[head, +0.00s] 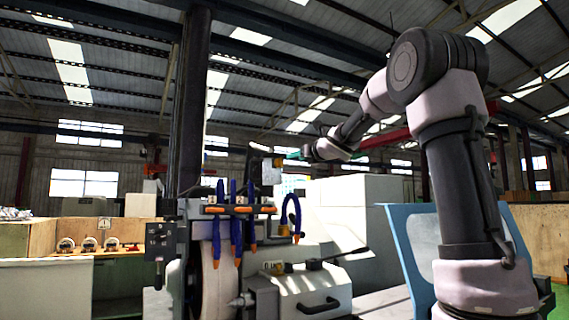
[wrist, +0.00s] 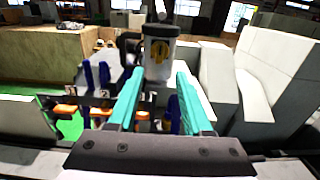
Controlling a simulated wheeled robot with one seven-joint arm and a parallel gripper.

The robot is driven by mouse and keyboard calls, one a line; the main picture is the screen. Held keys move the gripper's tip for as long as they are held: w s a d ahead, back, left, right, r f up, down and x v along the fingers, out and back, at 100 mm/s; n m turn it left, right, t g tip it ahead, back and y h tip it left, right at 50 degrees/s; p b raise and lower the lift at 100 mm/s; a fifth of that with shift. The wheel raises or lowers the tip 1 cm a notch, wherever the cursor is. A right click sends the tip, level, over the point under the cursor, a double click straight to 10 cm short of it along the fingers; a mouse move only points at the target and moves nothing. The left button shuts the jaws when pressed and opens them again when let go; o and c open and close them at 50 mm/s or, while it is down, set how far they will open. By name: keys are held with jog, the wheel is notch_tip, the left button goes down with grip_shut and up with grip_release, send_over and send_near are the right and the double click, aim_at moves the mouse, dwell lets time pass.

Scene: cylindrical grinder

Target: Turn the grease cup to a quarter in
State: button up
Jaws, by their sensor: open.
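The grease cup (wrist: 160,55) appears to be the pale upright cylinder with a dark rim and a yellow mark, beyond my fingertips in the wrist view. A dark curved piece stands at its left. In the head view a small pale body with an orange mark, apparently the same cup (head: 271,174), stands above the tool rack. My gripper (wrist: 160,76) is open, its two teal fingers pointing toward the cup, one toward each side of it. I cannot tell whether they touch it. In the head view my gripper (head: 291,157) is small, close to the cup's upper right.
A white machine cover (head: 306,290) with a black handle lies lower down. Pale machine housings (wrist: 270,65) rise at the right in the wrist view. A wooden bench (wrist: 45,50) stands back left.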

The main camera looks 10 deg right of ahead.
aim_at(283, 161)
jog(key=x, duration=1)
jog(key=shift+w+a, duration=0.1)
jog(key=shift+w, duration=0.15)
grip_shut()
